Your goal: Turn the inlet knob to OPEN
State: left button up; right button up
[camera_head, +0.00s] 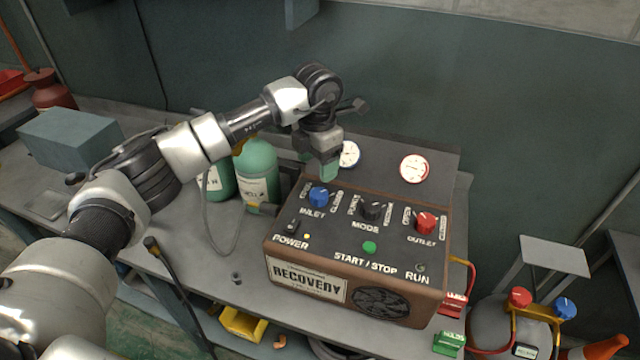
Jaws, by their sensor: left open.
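The recovery machine (385,262) stands on the bench with its control panel facing up. Its blue inlet knob (319,197) is at the panel's upper left, with OPEN printed to its left and CLOSED to its right. The pointing direction of the knob is too small to tell. My left gripper (327,172) is open and empty, pointing down just above and behind the inlet knob, apart from it. It partly hides the left gauge. My right gripper is not in view.
The black mode knob (371,210) and red outlet knob (425,223) sit right of the inlet knob. The black power switch (292,227) and green start/stop button (369,247) are nearer. Green cylinders (257,175) stand at the left. A grey box (69,138) sits farther left.

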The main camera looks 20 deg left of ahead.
aim_at(318, 193)
pick_arm(q)
jog(key=f, duration=0.1)
jog(key=f+p, duration=0.1)
jog(key=f, duration=0.1)
jog(key=shift+s+f, duration=0.1)
jog(key=shift+s, duration=0.2)
jog(key=shift+w+f, duration=0.15)
jog(key=shift+f, duration=0.8)
notch_tip(318, 193, down, 4)
jog(key=shift+w+r+p, duration=0.1)
jog(key=shift+r+p, duration=0.15)
jog(key=shift+p, duration=0.3)
jog(key=shift+f, duration=0.15)
jog(key=shift+w, duration=0.1)
jog(key=shift+c, duration=2)
jog(key=c, duration=0.5)
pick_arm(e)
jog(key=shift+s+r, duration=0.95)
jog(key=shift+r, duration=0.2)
